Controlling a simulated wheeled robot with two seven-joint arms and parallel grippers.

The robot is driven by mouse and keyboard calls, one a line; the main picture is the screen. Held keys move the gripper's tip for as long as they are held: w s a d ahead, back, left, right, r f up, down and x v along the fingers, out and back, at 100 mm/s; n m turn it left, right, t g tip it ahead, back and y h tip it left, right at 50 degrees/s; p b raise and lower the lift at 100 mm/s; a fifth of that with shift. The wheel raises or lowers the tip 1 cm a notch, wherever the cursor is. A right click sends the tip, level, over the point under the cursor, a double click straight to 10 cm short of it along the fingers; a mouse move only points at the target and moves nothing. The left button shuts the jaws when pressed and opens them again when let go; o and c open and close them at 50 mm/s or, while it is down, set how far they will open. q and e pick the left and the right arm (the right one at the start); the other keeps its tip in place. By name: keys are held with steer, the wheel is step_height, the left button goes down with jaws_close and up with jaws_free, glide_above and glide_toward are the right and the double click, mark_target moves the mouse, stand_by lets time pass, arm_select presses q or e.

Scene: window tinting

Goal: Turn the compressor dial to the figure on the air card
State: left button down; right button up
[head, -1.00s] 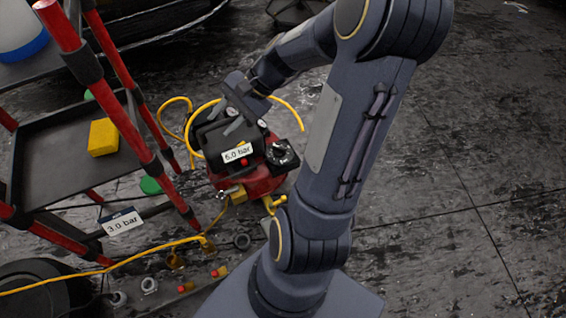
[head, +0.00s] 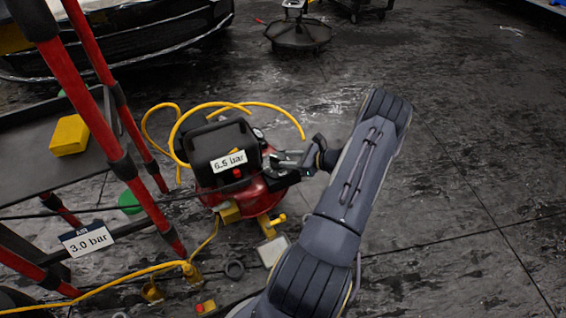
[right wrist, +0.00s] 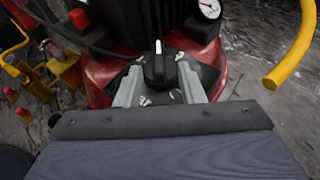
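The red and black compressor (head: 222,150) stands on the floor. Its display (head: 229,161) seems to read 6.5 bar, though the first digit is blurred. The air card (head: 87,238), on the red-framed cart at left, reads 3.0 bar. The compressor dial (right wrist: 157,66) is a black knob with a white pointer, pointing up in the right wrist view. My right gripper (head: 288,160) is at the compressor's right side. In the right wrist view, its fingers (right wrist: 158,78) stand either side of the dial with small gaps, open. My left gripper is out of view.
A yellow hose (head: 190,118) loops behind the compressor, and another (head: 120,272) runs along the floor at left. The red cart posts (head: 98,110) stand left of the compressor. A round pressure gauge (right wrist: 210,9) sits above the dial. Floor at right is clear.

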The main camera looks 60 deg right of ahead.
mark_target(277, 161)
steer(key=shift+b+x, duration=0.3)
steer(key=shift+x, duration=1.1)
jaws_close()
steer(key=shift+a, duration=0.1)
